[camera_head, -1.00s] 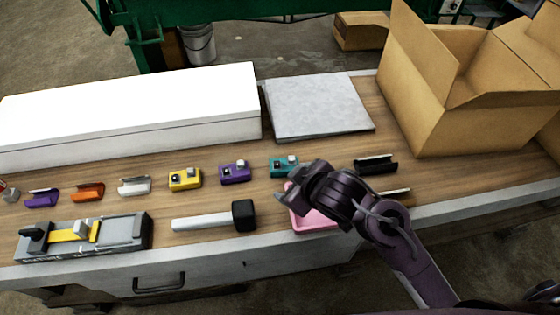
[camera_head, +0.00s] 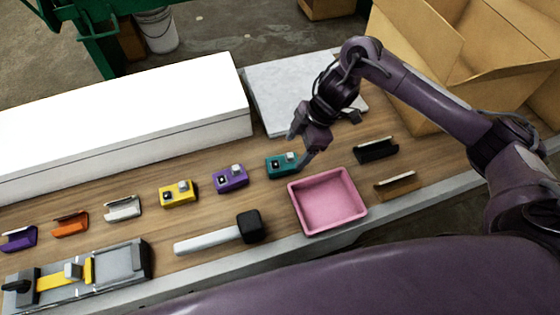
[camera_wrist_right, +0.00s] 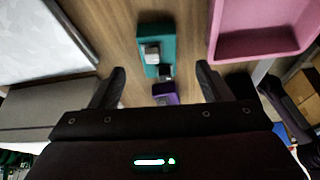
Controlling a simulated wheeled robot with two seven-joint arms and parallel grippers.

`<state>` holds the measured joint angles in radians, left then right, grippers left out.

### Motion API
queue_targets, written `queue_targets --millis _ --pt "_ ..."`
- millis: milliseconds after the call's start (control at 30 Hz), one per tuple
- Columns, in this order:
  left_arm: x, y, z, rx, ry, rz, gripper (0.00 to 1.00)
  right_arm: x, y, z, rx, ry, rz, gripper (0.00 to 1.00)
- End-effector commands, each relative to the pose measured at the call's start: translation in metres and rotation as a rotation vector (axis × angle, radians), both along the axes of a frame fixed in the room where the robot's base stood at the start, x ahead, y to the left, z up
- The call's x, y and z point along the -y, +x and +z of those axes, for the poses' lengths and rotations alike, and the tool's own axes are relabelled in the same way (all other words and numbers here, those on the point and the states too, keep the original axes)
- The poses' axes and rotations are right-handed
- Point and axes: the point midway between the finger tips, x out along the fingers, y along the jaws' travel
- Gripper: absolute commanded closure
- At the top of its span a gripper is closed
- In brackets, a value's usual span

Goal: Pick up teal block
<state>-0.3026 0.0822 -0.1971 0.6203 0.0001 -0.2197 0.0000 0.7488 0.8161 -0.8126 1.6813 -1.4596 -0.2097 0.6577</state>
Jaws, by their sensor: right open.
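The teal block (camera_head: 279,167) lies on the wooden bench, with a light grey knob and a dark one on top. It also shows in the right wrist view (camera_wrist_right: 142,32), ahead of the gap between the fingers. My right gripper (camera_head: 300,147) is open and empty, just above and beside the teal block, pointing down; its fingers also show in the wrist view (camera_wrist_right: 162,76). I cannot tell whether a finger touches the block. My left gripper is not in view.
A pink tray (camera_head: 360,210) stands right in front of the block. Purple (camera_head: 232,181) and yellow (camera_head: 180,196) blocks lie to its left, a mallet (camera_head: 205,241) in front.

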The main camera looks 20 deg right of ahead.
Motion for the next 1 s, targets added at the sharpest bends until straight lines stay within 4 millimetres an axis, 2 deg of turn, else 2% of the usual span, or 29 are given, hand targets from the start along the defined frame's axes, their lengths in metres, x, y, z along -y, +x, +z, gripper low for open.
queue_targets --millis 133,400,700,1000 --pt "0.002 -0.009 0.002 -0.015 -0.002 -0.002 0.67 -0.008 0.000 -0.015 -0.003 0.001 0.000 0.29" --pt "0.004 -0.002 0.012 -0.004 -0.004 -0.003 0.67 -0.024 0.003 -0.050 0.000 0.002 0.000 0.29" --pt "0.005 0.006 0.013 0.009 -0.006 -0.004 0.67 -0.026 0.003 -0.055 0.004 0.001 0.002 0.29" --pt "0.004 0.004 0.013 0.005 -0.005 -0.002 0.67 -0.026 0.003 -0.055 0.004 0.001 0.002 0.68"
